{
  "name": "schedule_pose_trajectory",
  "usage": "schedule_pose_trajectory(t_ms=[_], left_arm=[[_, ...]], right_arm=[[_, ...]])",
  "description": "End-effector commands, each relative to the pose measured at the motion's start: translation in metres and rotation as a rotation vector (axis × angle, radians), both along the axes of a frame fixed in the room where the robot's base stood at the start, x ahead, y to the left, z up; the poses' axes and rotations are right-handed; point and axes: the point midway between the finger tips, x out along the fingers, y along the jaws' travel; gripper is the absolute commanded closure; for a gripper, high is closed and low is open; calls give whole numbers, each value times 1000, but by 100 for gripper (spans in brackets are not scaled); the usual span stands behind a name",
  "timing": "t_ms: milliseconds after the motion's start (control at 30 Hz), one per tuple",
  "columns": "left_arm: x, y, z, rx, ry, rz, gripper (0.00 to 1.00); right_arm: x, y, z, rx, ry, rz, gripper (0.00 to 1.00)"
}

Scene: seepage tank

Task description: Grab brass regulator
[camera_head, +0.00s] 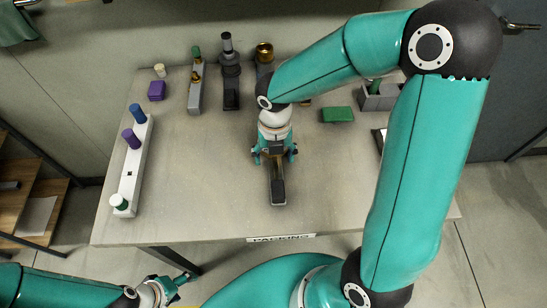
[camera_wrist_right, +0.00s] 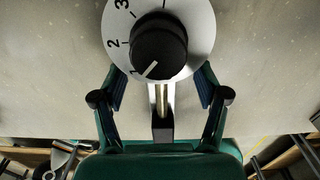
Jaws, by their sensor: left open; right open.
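A regulator with a silver numbered dial and black knob (camera_wrist_right: 158,50) sits between the fingers of my right gripper (camera_wrist_right: 160,97) in the right wrist view. A thin brass-coloured stem (camera_wrist_right: 162,97) shows below the dial, above a dark base. In the head view my right gripper (camera_head: 275,152) is open over the rear of that dark base (camera_head: 278,190); its fingers flank the dial without visible contact. A brass-topped device (camera_head: 264,52) stands at the back, partly hidden by my right arm. I cannot tell which one is the brass regulator. My left gripper (camera_head: 172,287) is open, below the table's front edge.
On the table (camera_head: 220,205), a white rack (camera_head: 131,170) with blue, purple and green-capped pieces stands at left. A purple block (camera_head: 156,91), a grey stand (camera_head: 196,92) and a dark device (camera_head: 231,70) are behind. A green block (camera_head: 337,114) lies right. The front left is clear.

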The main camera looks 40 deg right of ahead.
Motion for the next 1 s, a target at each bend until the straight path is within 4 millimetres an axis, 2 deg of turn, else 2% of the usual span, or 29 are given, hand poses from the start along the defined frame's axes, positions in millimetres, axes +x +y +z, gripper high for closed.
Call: schedule_pose_trajectory(t_ms=[200, 633, 1000], left_arm=[[0, 0, 0, 0, 0, 0, 34], [0, 0, 0, 0, 0, 0, 34], [0, 0, 0, 0, 0, 0, 34]], right_arm=[[0, 0, 0, 0, 0, 0, 28], [0, 0, 0, 0, 0, 0, 100], [0, 0, 1, -1, -1, 0, 100]])
